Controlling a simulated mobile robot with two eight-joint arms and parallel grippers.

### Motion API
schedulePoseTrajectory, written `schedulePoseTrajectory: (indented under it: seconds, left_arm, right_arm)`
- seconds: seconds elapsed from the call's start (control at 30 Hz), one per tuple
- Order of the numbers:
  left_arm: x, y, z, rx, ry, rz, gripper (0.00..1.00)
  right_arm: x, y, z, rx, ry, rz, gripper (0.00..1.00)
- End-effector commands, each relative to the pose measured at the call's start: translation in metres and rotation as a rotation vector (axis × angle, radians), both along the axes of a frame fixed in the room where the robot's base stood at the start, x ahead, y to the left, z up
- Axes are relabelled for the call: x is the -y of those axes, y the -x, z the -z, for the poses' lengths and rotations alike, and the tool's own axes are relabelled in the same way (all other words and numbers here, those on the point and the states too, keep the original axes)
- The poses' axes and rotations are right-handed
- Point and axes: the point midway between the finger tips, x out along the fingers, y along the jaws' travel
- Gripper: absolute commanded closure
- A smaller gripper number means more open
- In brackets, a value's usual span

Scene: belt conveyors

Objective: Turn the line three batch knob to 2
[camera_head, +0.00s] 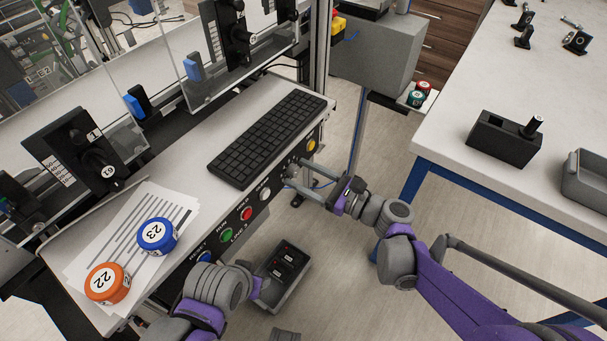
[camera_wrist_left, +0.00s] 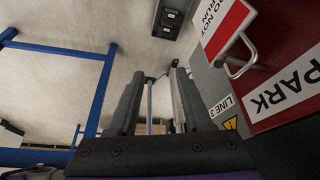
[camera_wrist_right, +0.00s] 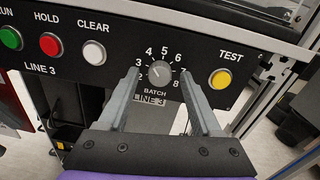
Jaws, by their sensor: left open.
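The line three batch knob (camera_wrist_right: 159,72) is a small grey round dial on the black panel, with numbers around it and BATCH and LINE 3 below. Its light mark seems to point up-left, but I cannot read the exact number. My right gripper (camera_wrist_right: 161,76) is open, with one fingertip on each side of the knob and a gap showing at both sides. In the head view the right gripper (camera_head: 297,176) reaches the panel from the right and largely hides the knob. My left gripper (camera_wrist_left: 150,92) is open and empty, away from the knob.
Beside the knob are a yellow TEST button (camera_wrist_right: 221,79), a white CLEAR button (camera_wrist_right: 94,53) and a red HOLD button (camera_wrist_right: 50,44). A keyboard (camera_head: 266,138) lies on the console above. A red PARK panel (camera_wrist_left: 285,90) with a handle stands close right of the left gripper.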

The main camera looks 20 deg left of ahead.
Motion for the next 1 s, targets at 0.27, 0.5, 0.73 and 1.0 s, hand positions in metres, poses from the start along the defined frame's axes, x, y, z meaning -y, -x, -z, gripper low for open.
schedulePoseTrajectory:
  seconds: [0.27,0.5,0.73,1.0]
  left_arm:
    - [0.0000,0.0000,0.0000,0.000,0.000,0.000,0.50]
    - [0.0000,0.0000,0.0000,0.000,0.000,0.000,0.50]
    - [0.0000,0.0000,-0.0006,0.000,0.000,0.000,0.50]
    - [0.0000,0.0003,-0.0037,0.001,0.000,0.000,0.50]
  right_arm:
    - [0.0004,0.0002,0.0001,0.000,0.000,0.000,0.83]
    - [0.0005,0.0002,0.0001,0.000,0.000,0.000,1.00]
    - [0.0004,0.0002,0.0000,0.025,0.010,0.000,1.00]
    - [0.0005,0.0002,-0.0004,0.159,0.058,0.000,1.00]
